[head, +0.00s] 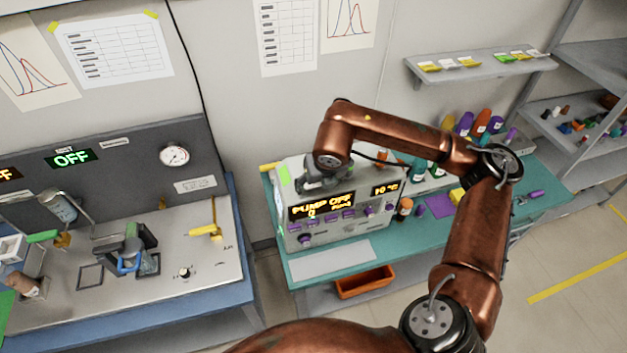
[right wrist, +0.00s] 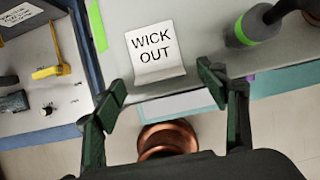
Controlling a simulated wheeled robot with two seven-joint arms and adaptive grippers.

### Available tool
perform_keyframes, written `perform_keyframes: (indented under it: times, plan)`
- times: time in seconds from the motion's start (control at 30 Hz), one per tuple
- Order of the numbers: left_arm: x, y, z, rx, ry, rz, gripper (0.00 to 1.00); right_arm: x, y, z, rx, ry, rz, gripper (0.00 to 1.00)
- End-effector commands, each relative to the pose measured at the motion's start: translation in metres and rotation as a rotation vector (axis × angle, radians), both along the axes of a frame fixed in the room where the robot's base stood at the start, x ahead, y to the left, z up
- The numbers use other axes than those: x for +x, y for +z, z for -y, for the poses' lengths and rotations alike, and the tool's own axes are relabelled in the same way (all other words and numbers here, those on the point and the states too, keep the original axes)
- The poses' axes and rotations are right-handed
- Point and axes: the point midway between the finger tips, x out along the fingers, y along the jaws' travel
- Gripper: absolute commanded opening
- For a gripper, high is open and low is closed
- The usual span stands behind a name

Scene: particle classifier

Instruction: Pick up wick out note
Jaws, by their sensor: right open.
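The wick out note (right wrist: 154,52) is a small white square with black "WICK OUT" lettering. In the right wrist view it lies on the pale grey top of the pump box, its lower edge bent up a little. My right gripper (right wrist: 162,90) is open and empty, with one dark green finger on each side below the note. In the head view my right gripper (head: 325,180) hangs over the top of the pump box (head: 345,225). There the note is hidden behind the gripper and arm. My left gripper is not in view.
Bottles (head: 417,168) stand right of the box on the teal bench. A dark tool with a green band (right wrist: 245,28) is close to the note's right. An orange bin (head: 364,282) sits below.

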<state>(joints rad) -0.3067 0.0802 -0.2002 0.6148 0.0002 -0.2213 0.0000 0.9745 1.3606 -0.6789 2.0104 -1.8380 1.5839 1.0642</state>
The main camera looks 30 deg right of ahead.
Motion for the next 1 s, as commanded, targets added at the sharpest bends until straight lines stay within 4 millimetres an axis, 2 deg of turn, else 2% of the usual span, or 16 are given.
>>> perform_keyframes:
  times: [0.1,0.2,0.27,0.7,1.0]
  plan:
    - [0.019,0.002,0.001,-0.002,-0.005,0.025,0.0,0.002,-0.004,0.0,0.0,0.001,0.0,0.67]
    - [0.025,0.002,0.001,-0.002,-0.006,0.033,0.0,0.002,-0.004,-0.001,0.0,0.002,0.001,0.67]
    - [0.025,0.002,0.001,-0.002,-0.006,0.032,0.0,0.002,-0.004,-0.001,0.0,0.003,0.001,0.67]
    - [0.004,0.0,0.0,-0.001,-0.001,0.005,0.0,0.002,-0.003,-0.001,0.0,0.004,0.001,0.38]
    - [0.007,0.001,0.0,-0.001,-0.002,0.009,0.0,0.002,-0.003,-0.001,0.0,0.004,0.001,0.37]
